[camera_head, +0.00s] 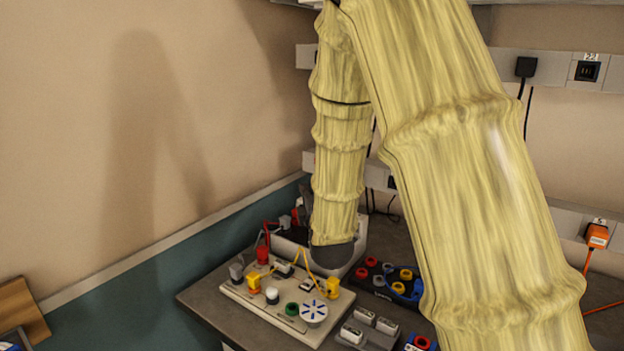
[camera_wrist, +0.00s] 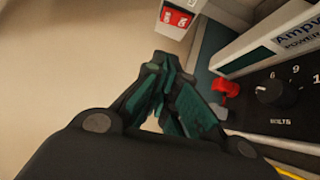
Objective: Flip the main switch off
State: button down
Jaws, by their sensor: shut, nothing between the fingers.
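My gripper (camera_wrist: 167,70) is shut and empty in the wrist view, its dark fingers with teal pads coming together near the picture's middle. A red block with white marks (camera_wrist: 177,16) in a pale housing shows beyond the fingertips at the top edge. It may be the main switch, but its marks are too small to read. The fingertips appear apart from it. In the head view my arm covers the area behind the bench board, and my gripper's fingers are hidden there.
A power supply (camera_wrist: 262,50) with a black volts knob (camera_wrist: 272,91) and a red plug (camera_wrist: 226,87) stands right of my fingers. The head view shows a board with plugs and wires (camera_head: 262,312) on the grey bench, and wall sockets (camera_head: 587,70) at right.

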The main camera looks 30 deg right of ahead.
jog(key=s+d+p+x, duration=0.1)
jog(key=p+x, duration=0.3)
jog(key=x, duration=0.8)
jog(key=shift+d, duration=0.9)
jog(key=shift+w+r, duration=0.1)
jog(key=shift+r, duration=0.05)
jog(key=shift+d+r, duration=0.1)
